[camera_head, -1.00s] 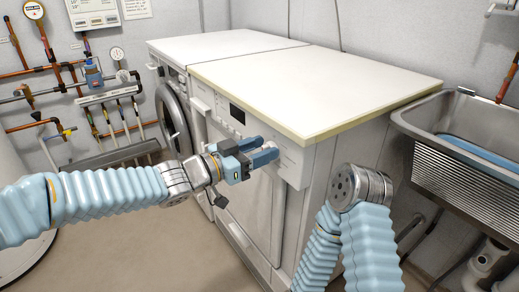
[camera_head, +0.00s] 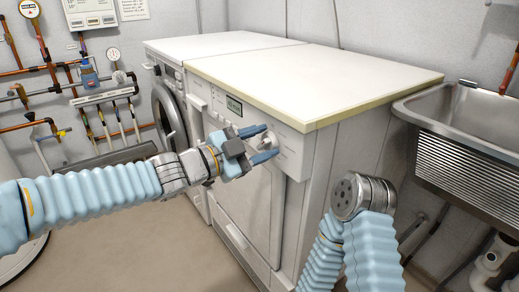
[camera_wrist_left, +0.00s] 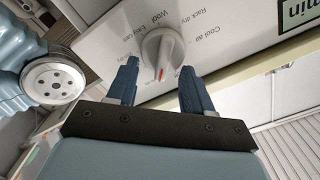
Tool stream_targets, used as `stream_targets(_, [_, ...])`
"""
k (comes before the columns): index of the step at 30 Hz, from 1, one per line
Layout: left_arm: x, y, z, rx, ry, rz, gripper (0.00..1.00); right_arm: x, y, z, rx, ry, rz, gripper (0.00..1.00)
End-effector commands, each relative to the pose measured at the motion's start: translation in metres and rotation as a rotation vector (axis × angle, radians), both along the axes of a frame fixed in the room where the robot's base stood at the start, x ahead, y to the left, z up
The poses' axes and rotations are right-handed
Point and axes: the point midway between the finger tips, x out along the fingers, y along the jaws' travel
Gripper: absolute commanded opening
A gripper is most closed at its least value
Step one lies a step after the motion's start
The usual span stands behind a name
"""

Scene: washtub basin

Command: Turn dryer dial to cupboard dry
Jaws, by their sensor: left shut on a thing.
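The dryer (camera_head: 245,190) stands under the white worktop, its control panel along the top of its front. Its pale round dial (camera_head: 267,144) sits near the panel's right end. My left gripper (camera_head: 269,142) is at the dial, one finger on each side, and is shut on it. In the left wrist view the dial (camera_wrist_left: 158,52) shows a grip bar with a red mark, between the two blue fingers. Printed labels around it include "Wool", "Rack dry" and "Cool air"; several are partly hidden or unreadable.
A lit display (camera_head: 234,105) is left of the dial. A washing machine (camera_head: 170,105) stands further left. A metal sink (camera_head: 470,125) is at the right. The worktop (camera_head: 315,80) is bare. Pipes line the left wall.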

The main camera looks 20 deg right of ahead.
Motion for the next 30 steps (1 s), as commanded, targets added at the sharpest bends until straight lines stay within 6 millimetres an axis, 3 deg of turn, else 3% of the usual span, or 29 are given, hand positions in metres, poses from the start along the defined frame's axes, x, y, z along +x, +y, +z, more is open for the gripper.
stream_targets(15, [-0.005, -0.002, -0.010, 0.157, -0.430, 0.001, 0.20, 0.000, 0.001, -0.037, 0.004, 0.004, 0.001, 0.43])
stream_targets(30, [-0.006, -0.002, -0.012, 0.227, -0.623, -0.001, 0.20, -0.001, 0.003, -0.050, 0.009, 0.008, 0.004, 0.43])
